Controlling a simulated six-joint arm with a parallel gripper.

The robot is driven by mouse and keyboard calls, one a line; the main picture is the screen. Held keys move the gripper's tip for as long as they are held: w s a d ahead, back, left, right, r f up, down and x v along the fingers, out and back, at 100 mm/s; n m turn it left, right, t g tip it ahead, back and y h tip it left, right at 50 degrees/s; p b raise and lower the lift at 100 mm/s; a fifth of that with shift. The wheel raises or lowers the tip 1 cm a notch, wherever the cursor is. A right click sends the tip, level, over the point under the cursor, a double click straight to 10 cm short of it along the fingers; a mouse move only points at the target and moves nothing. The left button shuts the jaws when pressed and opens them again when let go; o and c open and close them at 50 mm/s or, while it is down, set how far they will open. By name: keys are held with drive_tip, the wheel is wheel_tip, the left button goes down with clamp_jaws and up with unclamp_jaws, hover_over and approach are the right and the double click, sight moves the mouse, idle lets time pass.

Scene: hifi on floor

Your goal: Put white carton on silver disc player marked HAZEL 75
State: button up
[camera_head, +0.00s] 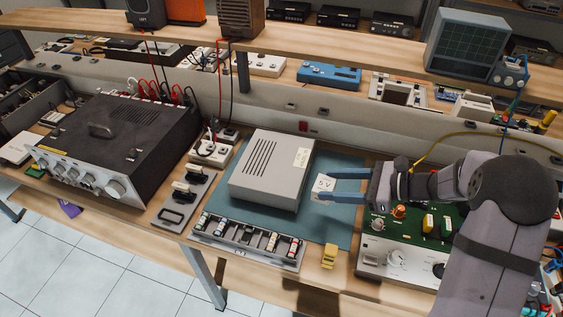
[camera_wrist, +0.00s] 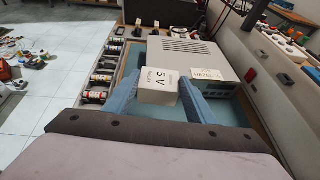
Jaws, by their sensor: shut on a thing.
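The white carton (camera_head: 324,185) is a small box, marked 5V in the head view. In the wrist view the carton (camera_wrist: 157,97) also shows the word RELAY. My gripper (camera_head: 325,187) has its blue fingers closed on two sides of it. The silver disc player (camera_head: 262,172) is a flat grey box with vent slots on top, lying on a teal mat. A white label (camera_wrist: 206,75) on it is upside down in the wrist view and too small to read surely. The carton is just right of the player in the head view, not over its top.
The teal mat (camera_head: 340,220) has bare room right of the player. A tray of small parts (camera_head: 248,243) and a yellow block (camera_head: 329,256) lie in front. A green circuit board (camera_head: 408,222) is below my arm. A dark amplifier (camera_head: 120,140) stands left.

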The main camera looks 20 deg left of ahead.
drive_tip(key=a+r+n+g, duration=0.1)
drive_tip(key=a, duration=0.3)
drive_tip(key=a+n+g+b, duration=0.1)
drive_tip(key=a, duration=0.3)
drive_tip(key=s+a+r+n+g, duration=0.1)
drive_tip(key=a, duration=0.3)
drive_tip(key=shift+a+r+g+b, duration=0.25)
drive_tip(key=shift+r+g+b, duration=0.05)
drive_tip(key=shift+r+g, duration=0.1)
drive_tip(key=w+a+r+m+t, duration=0.1)
drive_tip(key=w+r+m+t, duration=0.1)
drive_tip(key=w+r, duration=0.3)
drive_tip(key=shift+a+r+t, duration=0.3)
drive_tip(key=shift+a, duration=0.05)
drive_tip(key=shift+w+f, duration=0.15)
drive_tip(key=p, duration=0.2)
hover_over(286, 178)
drive_tip(key=shift+f, duration=4.9)
drive_tip(key=shift+f, duration=0.15)
